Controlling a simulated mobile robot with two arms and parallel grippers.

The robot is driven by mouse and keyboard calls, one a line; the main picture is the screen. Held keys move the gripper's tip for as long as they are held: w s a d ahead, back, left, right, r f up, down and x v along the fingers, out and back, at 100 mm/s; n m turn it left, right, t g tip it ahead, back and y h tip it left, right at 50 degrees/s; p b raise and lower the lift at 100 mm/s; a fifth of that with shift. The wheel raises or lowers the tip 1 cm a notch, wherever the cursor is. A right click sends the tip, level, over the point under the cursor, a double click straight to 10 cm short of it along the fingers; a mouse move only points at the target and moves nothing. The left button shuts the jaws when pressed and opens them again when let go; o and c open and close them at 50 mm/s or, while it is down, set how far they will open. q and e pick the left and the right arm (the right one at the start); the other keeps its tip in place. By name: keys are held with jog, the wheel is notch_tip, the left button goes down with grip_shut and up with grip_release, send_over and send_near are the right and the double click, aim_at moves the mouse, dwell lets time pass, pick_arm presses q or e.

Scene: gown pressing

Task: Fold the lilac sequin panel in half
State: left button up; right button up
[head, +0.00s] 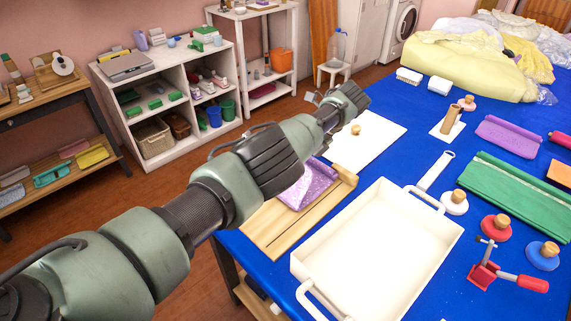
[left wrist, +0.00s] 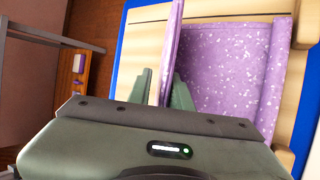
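The lilac sequin panel (head: 310,184) lies on a pale wooden board (head: 270,232) at the table's left edge, partly hidden by my left arm. In the left wrist view the panel (left wrist: 230,65) lies flat on the right, and its left edge stands up as a narrow strip. My left gripper (left wrist: 162,92) has its two fingers apart, one on each side of this strip. A gap shows between the left finger and the strip. In the head view these fingers are hidden behind my arm. My right gripper is in neither view.
A white tray (head: 304,262) with handles stands right of the board. A white sheet (head: 376,150) with a wooden knob lies behind it. Green cloth (head: 515,195), knobbed discs and a red clamp (head: 484,275) occupy the right. Yellow gowns (head: 455,65) are heaped at the back.

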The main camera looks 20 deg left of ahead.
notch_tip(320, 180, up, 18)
jog(key=p, duration=1.7)
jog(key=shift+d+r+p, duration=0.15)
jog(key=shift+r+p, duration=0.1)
jog(key=shift+p, duration=0.15)
